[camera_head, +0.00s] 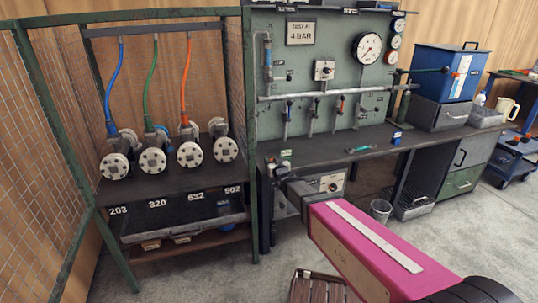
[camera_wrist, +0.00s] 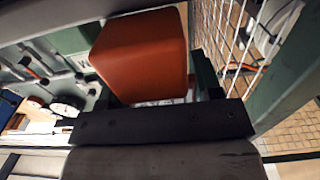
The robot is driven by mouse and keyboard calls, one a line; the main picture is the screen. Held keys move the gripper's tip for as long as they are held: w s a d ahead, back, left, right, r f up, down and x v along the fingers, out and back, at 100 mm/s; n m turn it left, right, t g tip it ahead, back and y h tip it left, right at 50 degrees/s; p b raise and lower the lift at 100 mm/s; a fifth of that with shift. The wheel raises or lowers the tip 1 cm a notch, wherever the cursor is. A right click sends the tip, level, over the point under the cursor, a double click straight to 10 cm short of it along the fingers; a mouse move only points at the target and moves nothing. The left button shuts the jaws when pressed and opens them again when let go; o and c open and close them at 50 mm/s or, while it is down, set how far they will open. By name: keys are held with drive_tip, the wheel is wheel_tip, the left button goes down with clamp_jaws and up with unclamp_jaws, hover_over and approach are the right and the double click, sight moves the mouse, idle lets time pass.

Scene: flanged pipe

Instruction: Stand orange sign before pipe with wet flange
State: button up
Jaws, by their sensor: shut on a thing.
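Several flanged pipes stand in a row on the caged bench: the leftmost (camera_head: 114,166), the second (camera_head: 153,160), the third (camera_head: 190,154) and the rightmost (camera_head: 225,149). The numbers 203, 320, 632 and 902 run along the front below them. I cannot tell which flange is wet. The sign is hidden in the head view.
A green cage post (camera_head: 249,130) stands between the pipes and the gauge panel (camera_head: 320,75). The dark bench (camera_head: 400,150) extends right, with a blue box (camera_head: 445,72). A wooden crate (camera_head: 315,288) is on the floor.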

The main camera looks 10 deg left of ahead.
drive_tip(key=x, duration=0.6)
drive_tip(key=shift+w+a+r, duration=0.1)
drive_tip(key=shift+w+a, duration=0.05)
drive_tip(key=shift+w, duration=0.15)
drive_tip(key=shift+s, duration=0.1)
drive_tip(key=o, duration=1)
drive_tip(key=shift+c, duration=0.2)
